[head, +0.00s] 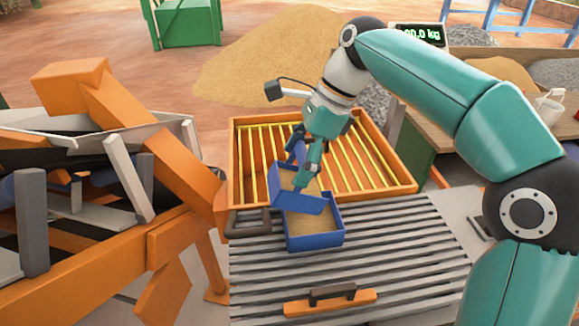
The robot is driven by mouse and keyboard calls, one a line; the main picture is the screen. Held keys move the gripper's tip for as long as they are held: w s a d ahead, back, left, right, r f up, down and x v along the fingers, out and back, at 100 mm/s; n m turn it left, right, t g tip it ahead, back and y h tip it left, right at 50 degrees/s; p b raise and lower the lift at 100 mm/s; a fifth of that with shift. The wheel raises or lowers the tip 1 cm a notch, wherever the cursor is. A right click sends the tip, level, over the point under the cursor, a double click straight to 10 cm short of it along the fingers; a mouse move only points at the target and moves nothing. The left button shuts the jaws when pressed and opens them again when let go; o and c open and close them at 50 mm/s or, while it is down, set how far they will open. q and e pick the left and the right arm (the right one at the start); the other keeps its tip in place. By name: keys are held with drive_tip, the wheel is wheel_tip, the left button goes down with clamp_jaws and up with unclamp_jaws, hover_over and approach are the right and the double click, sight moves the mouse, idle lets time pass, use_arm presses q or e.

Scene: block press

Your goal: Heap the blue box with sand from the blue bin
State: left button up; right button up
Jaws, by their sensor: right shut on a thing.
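The blue box (316,242) stands on the grey slatted top, with sand inside showing below its back edge. My right gripper (308,168) is shut on a blue scoop-like container (313,204), which also holds sand. The container is tilted just above and behind the blue box, overlapping its back part in the picture. I cannot tell whether the two touch. The gripper hides part of the container. No separate blue bin can be made out for sure. My left gripper is not in view.
An orange tray with yellow bars (402,188) lies behind the box. An orange machine (170,165) stands at left. A sand heap (260,60) lies behind.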

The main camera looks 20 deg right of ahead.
drive_tip(key=shift+s+d+t+y+b, duration=0.25)
drive_tip(key=shift+d+y+b, duration=0.1)
drive_tip(key=shift+d+y, duration=0.6)
drive_tip(key=shift+s+d+t+y+b, duration=0.2)
drive_tip(key=shift+d+y+b, duration=0.15)
drive_tip(key=shift+d+y, duration=0.6)
drive_tip(key=shift+s+d+t+y+b, duration=0.25)
drive_tip(key=shift+d+y+b, duration=0.1)
drive_tip(key=shift+d+y, duration=0.55)
drive_tip(key=shift+a, duration=0.1)
wheel_tip(320, 180, up, 5)
drive_tip(key=g+h+p, duration=0.1)
drive_tip(key=h+p, duration=0.4)
drive_tip(key=p, duration=0.1)
drive_tip(key=g+h+p, duration=0.1)
drive_tip(key=h+p, duration=0.4)
drive_tip(key=p, duration=0.1)
drive_tip(key=shift+g, duration=0.3)
